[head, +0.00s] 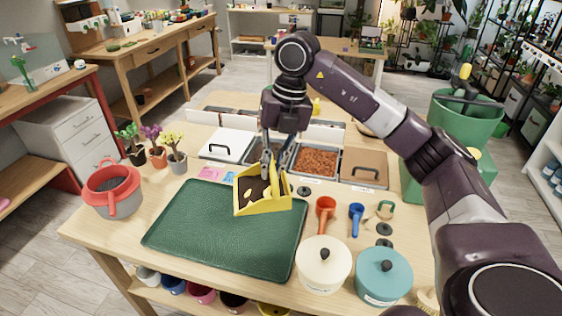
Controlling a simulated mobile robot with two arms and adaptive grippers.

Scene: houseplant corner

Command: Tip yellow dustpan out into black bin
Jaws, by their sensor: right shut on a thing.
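The yellow dustpan (268,206) is above the far right part of the green mat, with dark soil and a few pale bits inside. My right gripper (267,163) is shut on the dustpan at its back side, reaching down from above. The dustpan looks roughly level, its open side towards the left. A dark round container (233,301) shows partly on the shelf below the table; I cannot tell whether it is the black bin. My left gripper is not in view.
The green mat (215,240) is bare. A grey-red pot (113,190) and several small potted plants stand left. Cream (323,268) and teal (383,275) lidded pots stand front right, near red (325,208) and blue (356,213) scoops. Troughs line the back, one with brown granules (316,161).

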